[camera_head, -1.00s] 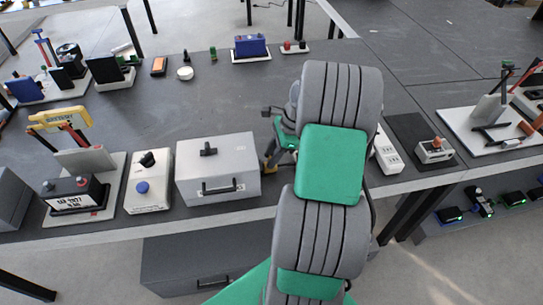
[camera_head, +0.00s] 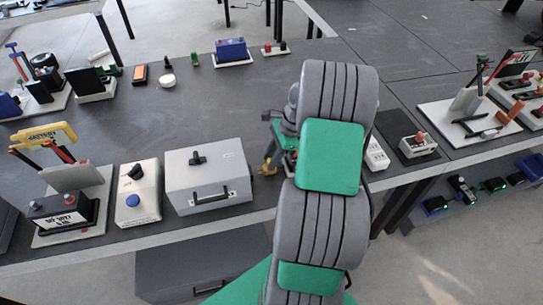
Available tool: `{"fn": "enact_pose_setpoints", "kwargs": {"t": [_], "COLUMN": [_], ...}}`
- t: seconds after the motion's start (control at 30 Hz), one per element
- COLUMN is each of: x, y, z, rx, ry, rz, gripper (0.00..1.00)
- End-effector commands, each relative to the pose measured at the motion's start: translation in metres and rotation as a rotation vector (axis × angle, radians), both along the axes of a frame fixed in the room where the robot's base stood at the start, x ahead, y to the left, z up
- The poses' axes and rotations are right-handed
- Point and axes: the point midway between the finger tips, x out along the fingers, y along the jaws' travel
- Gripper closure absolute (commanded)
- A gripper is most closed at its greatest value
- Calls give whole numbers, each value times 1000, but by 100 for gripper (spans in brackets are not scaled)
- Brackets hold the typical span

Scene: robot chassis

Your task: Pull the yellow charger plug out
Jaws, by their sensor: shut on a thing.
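My gripper (camera_head: 270,160) shows only in part at the left of my arm, between the silver case and the arm. A small yellow piece, which looks like the yellow charger plug (camera_head: 267,170), is at its fingertips, and the gripper is shut on it. It is low over the table near the front edge. A white socket strip (camera_head: 376,154) shows at the right of my arm, apart from the gripper. Its left part is hidden behind the arm, so I cannot see all its sockets.
The silver case (camera_head: 208,180) stands close left of my gripper. A white box with a blue button (camera_head: 137,196) and a battery stand (camera_head: 66,210) are farther left. A dark mat with a small device (camera_head: 418,145) lies right of the strip. The table's middle (camera_head: 200,115) is clear.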

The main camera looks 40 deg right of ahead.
Motion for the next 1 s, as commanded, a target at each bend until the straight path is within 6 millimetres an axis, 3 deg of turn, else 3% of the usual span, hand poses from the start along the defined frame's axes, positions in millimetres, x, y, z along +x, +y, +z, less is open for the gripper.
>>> {"fn": "enact_pose_setpoints", "kwargs": {"t": [0.17, 0.2, 0.43, 0.73, 1.0], "x": [0, 0, 0, 0, -7], "y": [-4, -4, -2, -3, -23], "z": [0, 0, 0, 4, 51], "rx": [-7, -8, -5, -5, -7], "ry": [1, 0, 0, -2, -2], "rz": [-8, -9, -5, -5, -7], "gripper": [100, 66, 48, 47, 47]}}
